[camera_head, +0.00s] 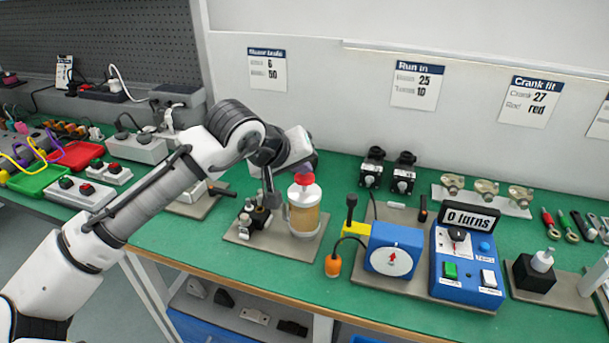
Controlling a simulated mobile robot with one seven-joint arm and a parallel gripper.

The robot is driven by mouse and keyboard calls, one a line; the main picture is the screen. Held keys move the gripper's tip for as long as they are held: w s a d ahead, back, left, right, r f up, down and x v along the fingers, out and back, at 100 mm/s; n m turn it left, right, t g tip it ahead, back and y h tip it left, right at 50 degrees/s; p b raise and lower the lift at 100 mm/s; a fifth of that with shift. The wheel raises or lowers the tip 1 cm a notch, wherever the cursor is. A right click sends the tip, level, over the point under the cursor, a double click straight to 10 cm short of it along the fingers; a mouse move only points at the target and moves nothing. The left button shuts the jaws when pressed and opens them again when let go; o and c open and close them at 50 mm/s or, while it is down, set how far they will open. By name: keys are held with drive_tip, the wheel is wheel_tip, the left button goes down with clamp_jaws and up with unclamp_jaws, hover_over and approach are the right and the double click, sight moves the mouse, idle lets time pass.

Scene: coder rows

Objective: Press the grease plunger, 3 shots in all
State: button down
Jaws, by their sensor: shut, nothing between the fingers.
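The grease dispenser (303,212) stands upright on a grey plate (277,243) on the green bench. It has a tan body, a white collar and a red plunger cap (304,179) on top. My gripper (267,203) is shut and empty, pointing down just left of the dispenser. It is over or beside a small dark fixture (255,216) with metal parts on the same plate. Whether it touches the fixture or the dispenser I cannot tell. My wrist hides the area behind the plunger.
To the right stand a blue box with a dial (393,250) and a blue control box (468,262) with a "0 turns" display (469,218). Button boxes (84,192) and a green tray (40,180) lie left. Two black units (387,172) stand behind. The bench front edge is close.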

sight(301, 179)
drive_tip(key=shift+f+b, duration=0.35)
drive_tip(key=shift+f, duration=0.35)
idle(0.3)
drive_tip(key=shift+r, duration=0.1)
drive_tip(key=shift+r+p, duration=1.05)
drive_tip(key=shift+r, duration=0.15)
wheel_tip(301, 179, up, 5)
drive_tip(key=p, duration=0.4)
idle(0.5)
